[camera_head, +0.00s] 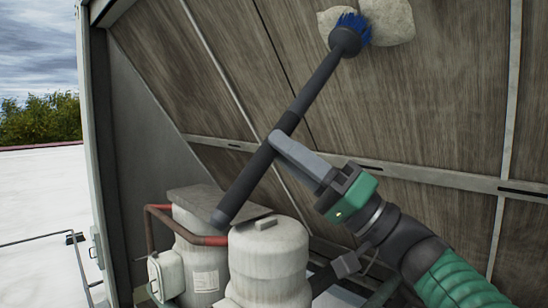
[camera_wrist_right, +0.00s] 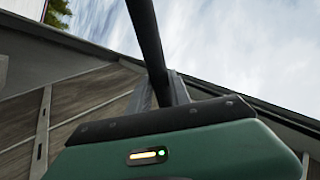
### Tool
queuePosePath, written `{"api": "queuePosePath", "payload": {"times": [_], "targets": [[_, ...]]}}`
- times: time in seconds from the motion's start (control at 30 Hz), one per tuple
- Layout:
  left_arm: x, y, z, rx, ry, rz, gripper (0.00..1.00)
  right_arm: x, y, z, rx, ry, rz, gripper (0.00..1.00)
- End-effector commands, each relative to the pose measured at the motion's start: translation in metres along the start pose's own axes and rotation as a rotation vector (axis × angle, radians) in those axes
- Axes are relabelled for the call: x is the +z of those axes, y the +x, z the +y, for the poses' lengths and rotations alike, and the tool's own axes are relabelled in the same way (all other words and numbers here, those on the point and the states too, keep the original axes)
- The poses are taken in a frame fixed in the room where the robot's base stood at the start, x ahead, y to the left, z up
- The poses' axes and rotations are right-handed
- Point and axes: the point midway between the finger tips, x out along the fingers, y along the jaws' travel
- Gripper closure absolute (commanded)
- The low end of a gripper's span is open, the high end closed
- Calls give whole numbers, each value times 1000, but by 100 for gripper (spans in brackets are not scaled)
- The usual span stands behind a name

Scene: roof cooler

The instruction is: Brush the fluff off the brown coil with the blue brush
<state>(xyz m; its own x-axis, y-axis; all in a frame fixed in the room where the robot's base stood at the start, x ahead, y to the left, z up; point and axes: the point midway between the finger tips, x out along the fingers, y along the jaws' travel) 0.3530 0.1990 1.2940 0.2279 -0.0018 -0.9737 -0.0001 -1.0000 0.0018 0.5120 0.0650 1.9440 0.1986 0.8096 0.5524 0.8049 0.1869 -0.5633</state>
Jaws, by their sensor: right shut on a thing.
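The brown coil (camera_head: 215,70) is a large slanted panel with fine streaks that fills the back of the head view. Whitish fluff (camera_head: 392,22) lies on it at the top, in lumps on both sides of the brush head. The blue brush (camera_head: 318,85) has a long dark handle and blue bristles (camera_head: 352,24), which overlap the fluff in the picture. My right gripper (camera_head: 281,142) is shut on the handle around its middle. The handle (camera_wrist_right: 147,40) also shows in the right wrist view, between the fingers (camera_wrist_right: 165,90). My left gripper is not in view.
Two pale grey cylinders (camera_head: 268,262) with a red-brown pipe (camera_head: 160,225) stand below the coil. A metal rail (camera_head: 430,175) crosses the panel, and a grey frame post (camera_head: 97,150) stands at left. Open white roof (camera_head: 40,195) lies beyond it.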

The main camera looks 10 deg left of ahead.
Motion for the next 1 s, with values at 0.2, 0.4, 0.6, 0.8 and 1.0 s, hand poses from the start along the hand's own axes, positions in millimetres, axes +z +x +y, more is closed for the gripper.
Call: {"api": "queuePosePath", "payload": {"times": [0.2, 0.4, 0.6, 0.8, 1.0], "targets": [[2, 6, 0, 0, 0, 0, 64, -3, -13, -11, 0, -4, 3, 100], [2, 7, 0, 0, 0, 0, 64, -4, -15, -13, 0, -2, 2, 100], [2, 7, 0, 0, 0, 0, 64, -4, -15, -13, 0, -2, 2, 100], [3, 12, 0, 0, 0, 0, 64, -5, -26, -21, 0, -4, 3, 100], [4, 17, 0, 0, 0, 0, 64, -6, -38, -31, 0, -3, 2, 100]]}}
